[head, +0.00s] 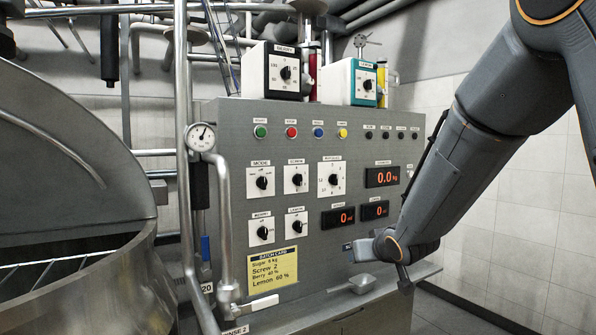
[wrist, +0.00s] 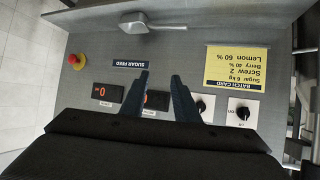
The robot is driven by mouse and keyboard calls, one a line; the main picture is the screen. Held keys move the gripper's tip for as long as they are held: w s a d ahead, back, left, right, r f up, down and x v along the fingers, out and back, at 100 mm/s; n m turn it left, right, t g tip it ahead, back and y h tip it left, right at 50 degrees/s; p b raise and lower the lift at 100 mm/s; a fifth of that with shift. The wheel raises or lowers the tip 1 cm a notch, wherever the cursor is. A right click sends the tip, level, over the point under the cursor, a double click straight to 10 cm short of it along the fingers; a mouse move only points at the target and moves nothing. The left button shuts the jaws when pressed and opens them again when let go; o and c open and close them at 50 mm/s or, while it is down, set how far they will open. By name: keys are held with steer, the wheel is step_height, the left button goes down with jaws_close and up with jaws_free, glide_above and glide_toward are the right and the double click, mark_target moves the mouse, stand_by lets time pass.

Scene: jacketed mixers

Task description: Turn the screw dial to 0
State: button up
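The screw dial (head: 297,180) is a black knob on a white square plate, upper middle of the grey panel in the head view. Its pointer setting is too small to read surely. It is not visible in the wrist view, where my gripper body covers part of the panel. My gripper (head: 362,250) is low and to the right of the dial, near the sugar feed label, holding nothing that I can see. In the upside-down wrist view my gripper (wrist: 160,76) has its two dark fingers apart, with panel showing between them.
Other dials crowd close: mode (head: 262,182), agitator (head: 331,180), berry (head: 262,232) and lemon (head: 296,225). A yellow batch card (head: 272,268) reads Screw 2. Pipes with a gauge (head: 201,137) stand left of the panel. A ledge (head: 345,290) juts out below.

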steer(key=w+a+r+n+t+y+p, duration=0.1)
steer(key=w+a+r+y, duration=0.1)
steer(key=w+a+r, duration=0.3)
steer(key=w+a+r+n+t+y+p, duration=0.1)
steer(key=a+r+t+y, duration=0.1)
steer(key=r, duration=0.5)
steer(key=n+y, duration=0.2)
steer(key=y, duration=0.2)
glide_toward(301, 180)
steer(key=x, duration=0.2)
steer(key=shift+p+x, duration=1.75)
steer(key=shift+x, duration=1.7)
jaws_close()
